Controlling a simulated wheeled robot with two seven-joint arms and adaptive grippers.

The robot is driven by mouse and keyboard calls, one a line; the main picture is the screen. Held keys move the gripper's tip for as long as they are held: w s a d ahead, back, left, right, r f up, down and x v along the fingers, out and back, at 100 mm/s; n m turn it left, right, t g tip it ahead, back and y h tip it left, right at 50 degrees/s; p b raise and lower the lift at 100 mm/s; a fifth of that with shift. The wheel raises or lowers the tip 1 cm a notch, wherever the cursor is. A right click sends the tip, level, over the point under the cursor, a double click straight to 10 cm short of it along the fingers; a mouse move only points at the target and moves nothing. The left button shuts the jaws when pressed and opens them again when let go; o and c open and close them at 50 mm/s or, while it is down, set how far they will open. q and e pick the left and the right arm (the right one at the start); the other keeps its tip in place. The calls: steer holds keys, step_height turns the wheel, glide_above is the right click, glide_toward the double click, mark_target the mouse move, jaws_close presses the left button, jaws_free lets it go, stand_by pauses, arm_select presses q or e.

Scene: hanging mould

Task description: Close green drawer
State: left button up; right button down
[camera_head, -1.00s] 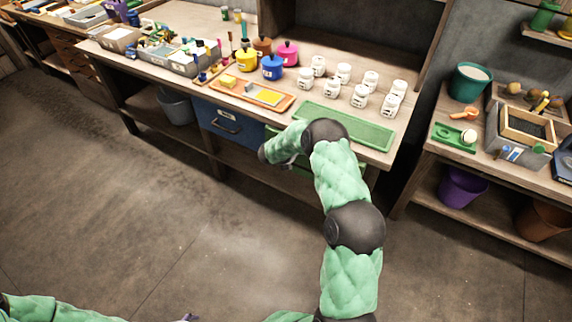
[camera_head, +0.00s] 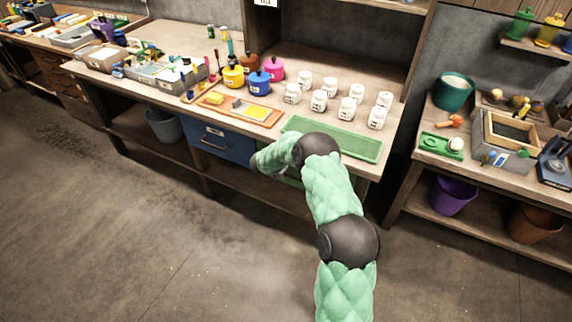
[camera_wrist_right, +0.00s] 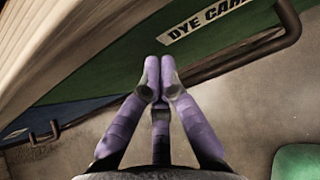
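The green drawer (camera_head: 292,181) is under the bench top, to the right of the blue drawer, and mostly hidden behind my right arm in the head view. In the right wrist view its green front (camera_wrist_right: 125,66) shows a label reading "DYE CAR…" and a dark bar handle (camera_wrist_right: 283,40). My right gripper (camera_wrist_right: 159,66) has purple fingers with the tips together and nothing visible between them. The tips are at the drawer front, just below and left of the label; I cannot tell whether they touch it. How far the drawer stands out is unclear. My left gripper is out of view.
The blue drawer (camera_head: 222,142) is to the left. A green tray (camera_head: 335,138), white jars (camera_head: 319,100) and coloured pots (camera_head: 260,83) stand on the bench top. A second bench with a purple bucket (camera_head: 452,194) stands at right. The floor in front is clear.

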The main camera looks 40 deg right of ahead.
steer(key=v, duration=1)
steer(key=shift+s+a, duration=0.15)
steer(key=shift+a, duration=0.25)
steer(key=s+a+f+m+g+y+p, duration=0.1)
steer(key=s+a+f+m+g+y, duration=0.2)
steer(key=s+a+f, duration=0.45)
steer(key=s+a+f+m+y, duration=0.45)
steer(key=a+f, duration=0.35)
steer(key=a, duration=0.5)
steer(key=s+a+f+m+y+p, duration=0.2)
steer(key=s+a+m+y, duration=0.3)
steer(key=s+a+m, duration=1.1)
steer(key=shift+s+f+m, duration=0.3)
steer(key=shift+s+m, duration=0.2)
steer(key=shift+m, duration=0.15)
